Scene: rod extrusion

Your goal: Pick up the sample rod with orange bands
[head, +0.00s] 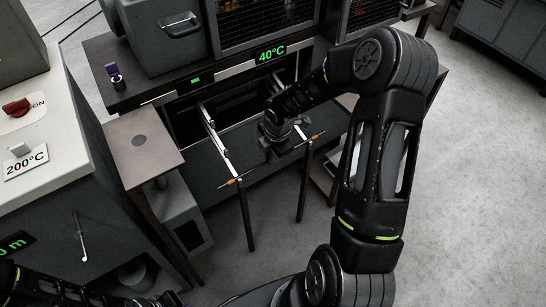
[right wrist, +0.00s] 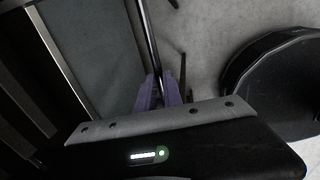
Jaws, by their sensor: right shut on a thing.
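The sample rod is a thin dark rod with an orange band (head: 232,181) near its left end and another orange band (head: 315,137) near its right end. It lies across the two front posts in the head view; whether it touches them I cannot tell. My right gripper (head: 279,153) is shut on the rod's middle and hides that part. In the right wrist view, its purple fingers (right wrist: 159,90) close on the dark rod (right wrist: 150,40); no orange band shows there. My left arm shows at the bottom left in the head view, its fingers not clearly visible.
Two rails (head: 214,140) run out from the dark machine with the 40°C display (head: 270,54), above dark posts (head: 247,215). A small side table (head: 150,160) and a pale 200°C unit (head: 70,130) stand left.

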